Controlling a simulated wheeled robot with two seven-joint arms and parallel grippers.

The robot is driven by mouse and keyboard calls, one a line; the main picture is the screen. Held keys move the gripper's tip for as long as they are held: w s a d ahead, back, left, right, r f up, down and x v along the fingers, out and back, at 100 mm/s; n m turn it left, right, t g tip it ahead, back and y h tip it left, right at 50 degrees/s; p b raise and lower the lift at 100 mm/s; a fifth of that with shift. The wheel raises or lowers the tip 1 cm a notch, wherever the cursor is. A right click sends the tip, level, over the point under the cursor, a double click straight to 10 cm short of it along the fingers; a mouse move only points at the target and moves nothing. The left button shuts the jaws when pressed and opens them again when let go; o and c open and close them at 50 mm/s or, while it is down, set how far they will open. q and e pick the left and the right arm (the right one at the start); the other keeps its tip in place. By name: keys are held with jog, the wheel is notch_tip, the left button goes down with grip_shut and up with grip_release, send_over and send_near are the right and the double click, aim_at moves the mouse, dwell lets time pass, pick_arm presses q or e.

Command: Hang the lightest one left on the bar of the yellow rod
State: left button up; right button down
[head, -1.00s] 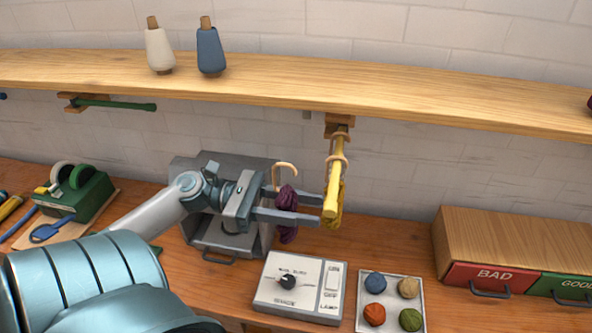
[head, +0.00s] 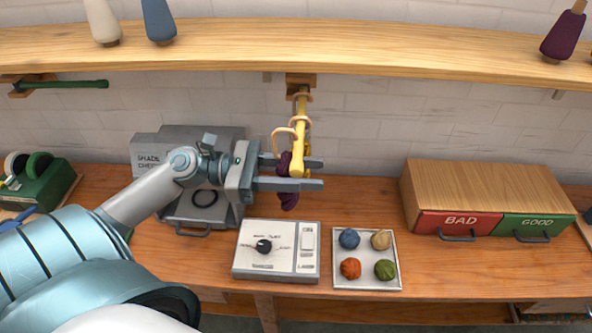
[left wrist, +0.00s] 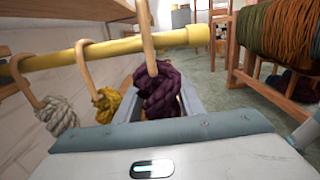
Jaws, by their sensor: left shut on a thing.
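The yellow rod (head: 300,128) sticks out from under the shelf; it crosses the left wrist view (left wrist: 110,49). My left gripper (head: 316,174) is shut on a dark purple skein (head: 288,201) at the rod's free end. The skein's wooden hook (head: 283,134) stands up just left of the rod. In the left wrist view the purple skein (left wrist: 163,95) sits between the fingers, its hook crossing in front of the rod. Whether the hook bears on the rod I cannot tell. A cream skein (left wrist: 58,115) and a yellow skein (left wrist: 107,104) hang farther along. My right gripper is not in view.
The shelf (head: 400,62) runs above. A grey shade-check box (head: 165,147) stands behind my left arm. A dial box (head: 275,250), a tray of coloured balls (head: 367,284) and a drawer unit marked BAD and GOOD (head: 480,185) are on the bench.

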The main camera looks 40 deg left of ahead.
pick_arm(q)
jog(key=shift+w+d+f+b, duration=0.25)
jog(key=shift+w+d+f, duration=0.05)
jog(key=shift+d+f, duration=0.3)
jog(key=shift+w+d+f+b, duration=0.3)
jog(key=shift+d+f, duration=0.15)
jog(key=shift+f, duration=0.2)
